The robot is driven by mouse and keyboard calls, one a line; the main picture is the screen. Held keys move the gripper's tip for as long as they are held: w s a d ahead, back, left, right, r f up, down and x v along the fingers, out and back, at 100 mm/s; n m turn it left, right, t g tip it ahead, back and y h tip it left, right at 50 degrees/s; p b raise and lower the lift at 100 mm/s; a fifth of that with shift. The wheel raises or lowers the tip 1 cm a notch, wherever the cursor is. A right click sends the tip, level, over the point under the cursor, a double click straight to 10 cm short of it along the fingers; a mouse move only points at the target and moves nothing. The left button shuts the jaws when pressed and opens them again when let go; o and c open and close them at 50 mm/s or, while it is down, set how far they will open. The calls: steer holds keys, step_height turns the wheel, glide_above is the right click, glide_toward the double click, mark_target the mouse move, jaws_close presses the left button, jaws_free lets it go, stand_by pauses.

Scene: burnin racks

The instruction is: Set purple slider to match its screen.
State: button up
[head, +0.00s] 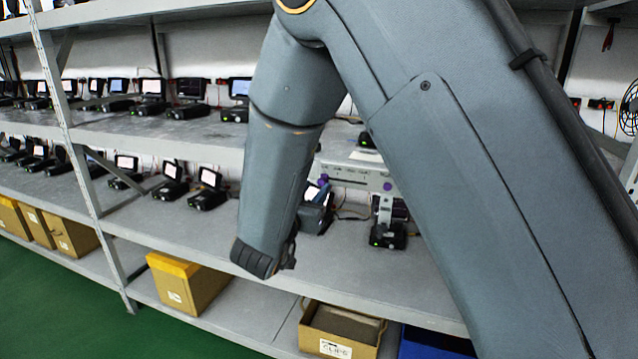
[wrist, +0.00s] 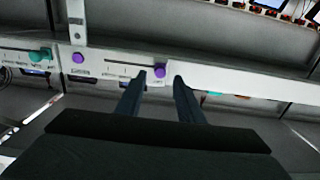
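A light panel (wrist: 120,66) on the shelf edge carries two purple knobs and a thin horizontal slot. One purple knob (wrist: 160,71) is at the right end of the slot; the other purple knob (wrist: 78,57) is to its left. Both also show in the head view. I cannot tell for certain which is the slider. My gripper (wrist: 160,77) is open, with a fingertip on either side of the right knob; whether they touch it is unclear. My arm hides much of the gripper in the head view. No purple-marked screen can be read.
A teal knob (wrist: 40,54) sits on a panel farther left. Several small devices with lit screens stand on the shelves. A black device (head: 388,235) stands below the panel. Cardboard boxes (head: 340,330) and a blue bin (head: 430,343) are on the lowest shelf.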

mark_target(320, 182)
steer(key=shift+p+x, duration=0.3)
steer(key=shift+x, duration=1.5)
jaws_close()
